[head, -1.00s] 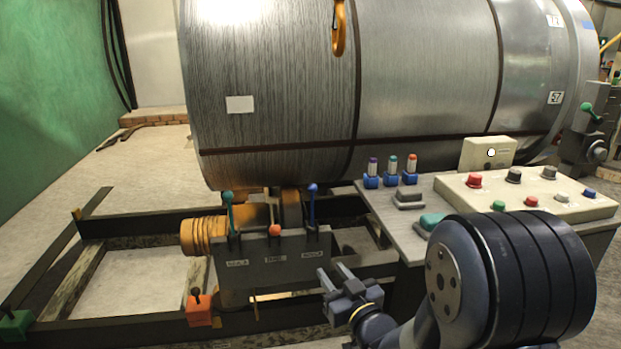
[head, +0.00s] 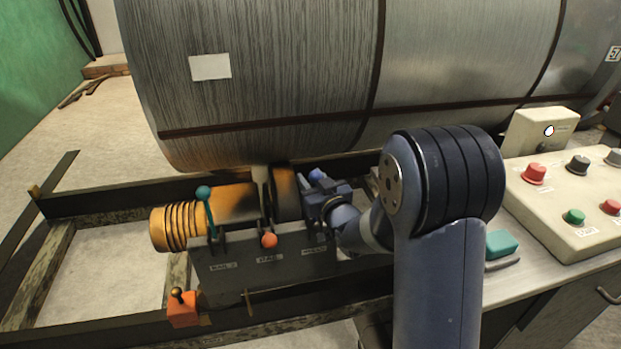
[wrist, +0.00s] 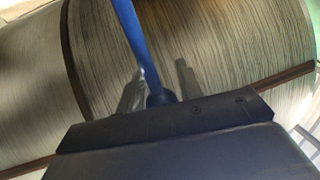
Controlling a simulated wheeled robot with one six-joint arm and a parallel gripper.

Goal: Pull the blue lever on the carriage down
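The blue lever (head: 317,175) stands at the right end of the grey carriage box (head: 265,262); its knob shows just above my gripper, and its shaft is mostly hidden by the gripper in the head view. My gripper (head: 310,187) is at the lever. In the wrist view the blue lever (wrist: 130,35) rises tilted to the left, its lower end between the two grey fingers of my gripper (wrist: 160,85). The fingers look spread, with a gap on each side of the lever. Whether either one touches it is unclear.
A teal lever (head: 206,212) and an orange-red knob (head: 269,240) stand left on the same box. The large ribbed drum (head: 270,80) is close behind. A control panel (head: 570,200) with several buttons is at the right. An orange block (head: 183,310) sits low at left.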

